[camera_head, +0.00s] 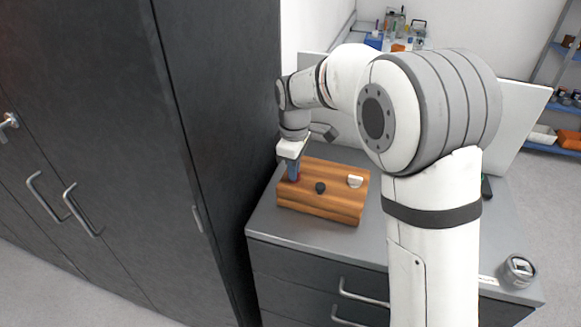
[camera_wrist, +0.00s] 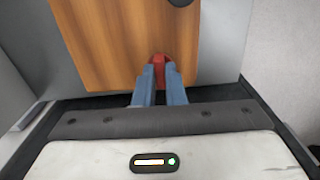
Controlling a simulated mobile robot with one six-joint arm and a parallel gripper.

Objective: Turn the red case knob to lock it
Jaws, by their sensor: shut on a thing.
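A wooden case (camera_head: 322,205) with striped brown boards sits on the grey cabinet top. The red knob (camera_wrist: 160,62) is at the case's edge in the wrist view, between the two blue-grey fingers of my gripper (camera_wrist: 160,80). My gripper (camera_head: 293,172) is over the left end of the case in the head view and is shut on the red knob. The fingers hide much of the knob. A black knob (camera_head: 320,187) is at the middle of the case, and a white knob (camera_head: 355,181) is to its right.
The case rests on a grey drawer cabinet (camera_head: 285,226). Tall dark cupboards (camera_head: 215,120) stand close on the left. A small round grey object (camera_head: 518,270) is at the right front corner. A pale panel (camera_head: 520,115) stands behind my arm.

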